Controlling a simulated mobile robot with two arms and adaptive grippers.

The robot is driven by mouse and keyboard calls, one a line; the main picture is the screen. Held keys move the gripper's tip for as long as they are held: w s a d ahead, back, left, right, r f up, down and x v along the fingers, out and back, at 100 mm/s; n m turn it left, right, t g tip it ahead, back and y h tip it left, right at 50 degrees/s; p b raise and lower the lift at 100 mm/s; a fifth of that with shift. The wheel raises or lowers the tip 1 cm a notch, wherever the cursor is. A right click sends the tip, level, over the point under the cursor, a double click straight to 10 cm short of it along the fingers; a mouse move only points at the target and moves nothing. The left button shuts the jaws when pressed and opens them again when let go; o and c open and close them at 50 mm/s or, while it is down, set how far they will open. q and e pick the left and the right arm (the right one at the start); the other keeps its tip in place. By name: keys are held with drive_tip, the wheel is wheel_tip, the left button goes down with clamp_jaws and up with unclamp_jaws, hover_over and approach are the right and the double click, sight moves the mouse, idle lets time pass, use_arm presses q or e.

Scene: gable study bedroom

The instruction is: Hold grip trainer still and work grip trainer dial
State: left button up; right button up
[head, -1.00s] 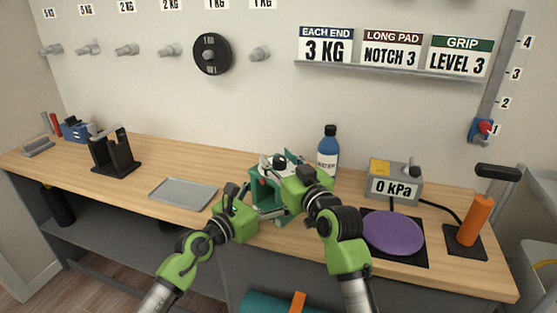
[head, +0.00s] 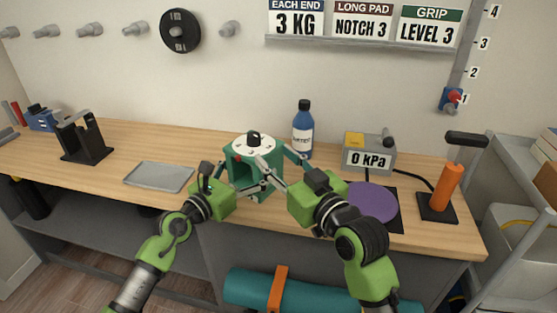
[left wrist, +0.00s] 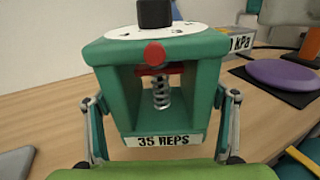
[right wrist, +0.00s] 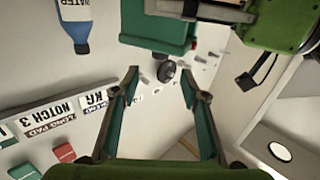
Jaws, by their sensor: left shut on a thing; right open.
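The grip trainer (head: 240,178) is a green box standing upright on the bench. Its white dial (head: 254,145) with a black knob is on top. In the left wrist view the trainer (left wrist: 103,75) shows a red button, a spring and a "35 REPS" label. My left gripper (left wrist: 163,128) has a finger on each side of the trainer's lower part and is shut on it. My right gripper (head: 274,158) is open, right of the dial and apart from the knob. In the right wrist view its fingers are spread and empty, with the trainer (right wrist: 155,30) at the top.
A blue water bottle (head: 303,130) stands behind the trainer to the right. A gauge box (head: 370,155) reading 0 kPa, a purple pad (head: 372,203) and an orange-handled stand (head: 446,188) are further right. A grey tray (head: 158,177) lies left, with bare bench around it.

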drive_tip(key=shift+s, duration=0.1)
drive_tip(key=a+r+n+y, duration=0.2)
drive_tip(key=a+r+n, duration=0.2)
drive_tip(key=a+n, duration=0.15)
drive_tip(key=n+h, duration=0.2)
drive_tip(key=n, duration=2.9)
approach(256, 139)
drive_tip(key=x, duration=1.1)
drive_tip(key=shift+w+a, duration=0.15)
drive_tip(key=shift+w, duration=0.25)
